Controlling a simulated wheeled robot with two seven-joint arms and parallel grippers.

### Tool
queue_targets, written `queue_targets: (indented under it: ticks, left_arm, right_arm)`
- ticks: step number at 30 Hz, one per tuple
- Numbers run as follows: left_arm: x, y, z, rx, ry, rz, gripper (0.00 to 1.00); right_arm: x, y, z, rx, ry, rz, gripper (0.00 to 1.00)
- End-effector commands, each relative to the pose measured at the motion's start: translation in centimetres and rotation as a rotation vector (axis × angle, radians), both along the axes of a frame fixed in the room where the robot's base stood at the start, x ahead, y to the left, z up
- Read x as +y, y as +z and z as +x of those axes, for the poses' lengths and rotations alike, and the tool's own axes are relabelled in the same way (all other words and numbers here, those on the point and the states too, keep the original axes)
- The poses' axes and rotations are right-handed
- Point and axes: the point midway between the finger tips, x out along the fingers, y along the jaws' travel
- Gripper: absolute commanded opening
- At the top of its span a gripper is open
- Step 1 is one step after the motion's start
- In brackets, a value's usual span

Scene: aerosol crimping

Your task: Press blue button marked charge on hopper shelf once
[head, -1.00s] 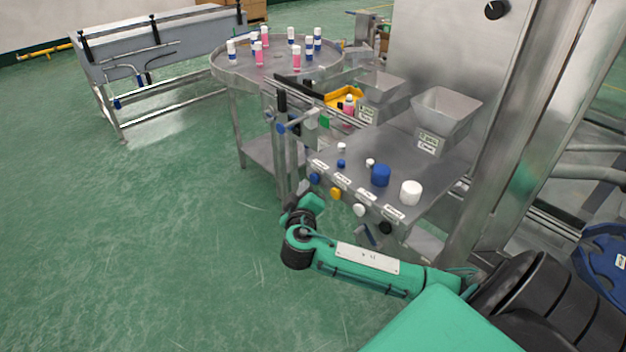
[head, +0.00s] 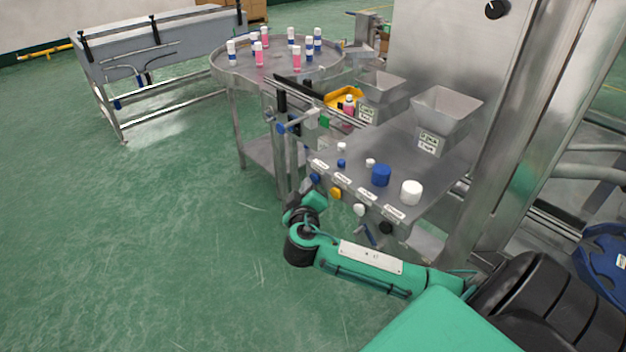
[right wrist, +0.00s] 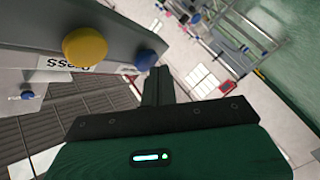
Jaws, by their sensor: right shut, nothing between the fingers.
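The blue button (head: 315,178) is at the left end of a row of buttons on the front edge of the hopper shelf (head: 345,170). It also shows in the right wrist view (right wrist: 146,60), beside the yellow button (right wrist: 85,46). My right gripper (head: 306,187) is shut and empty, just below and left of the blue button in the head view. In the right wrist view its closed fingers (right wrist: 158,76) point up beside the blue button. I cannot tell whether they touch it. My left gripper is not in view.
A yellow button (head: 335,193), a white button (head: 359,210) and a black one (head: 386,228) follow along the same edge. Blue and white caps stand on the shelf. A round table (head: 278,72) with several bottles stands behind. The green floor at left is clear.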

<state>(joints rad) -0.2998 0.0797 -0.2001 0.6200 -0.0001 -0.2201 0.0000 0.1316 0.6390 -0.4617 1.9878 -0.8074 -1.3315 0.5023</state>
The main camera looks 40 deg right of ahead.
Motion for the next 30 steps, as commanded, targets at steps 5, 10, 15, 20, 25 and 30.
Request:
queue_targets:
  ticks: [5,10,15,20,25,30]
  left_arm:
    - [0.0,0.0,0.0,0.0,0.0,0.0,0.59]
    - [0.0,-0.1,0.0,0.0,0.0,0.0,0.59]
    - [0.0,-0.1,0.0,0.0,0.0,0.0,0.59]
    - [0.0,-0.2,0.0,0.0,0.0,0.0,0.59]
    - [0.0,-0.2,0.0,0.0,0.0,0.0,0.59]
    - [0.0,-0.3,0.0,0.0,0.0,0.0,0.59]
  right_arm:
    - [-0.2,0.0,0.0,0.001,-0.001,0.0,0.0]
    - [-0.4,0.0,0.0,0.001,-0.001,0.0,0.0]
    - [-0.6,0.0,0.0,0.001,-0.001,0.0,0.0]
    - [-0.8,0.0,0.1,0.001,-0.001,0.0,0.0]
    - [-1.0,0.0,0.1,0.001,-0.001,0.0,0.0]
    - [-1.2,0.0,0.1,0.001,-0.001,-0.001,0.0]
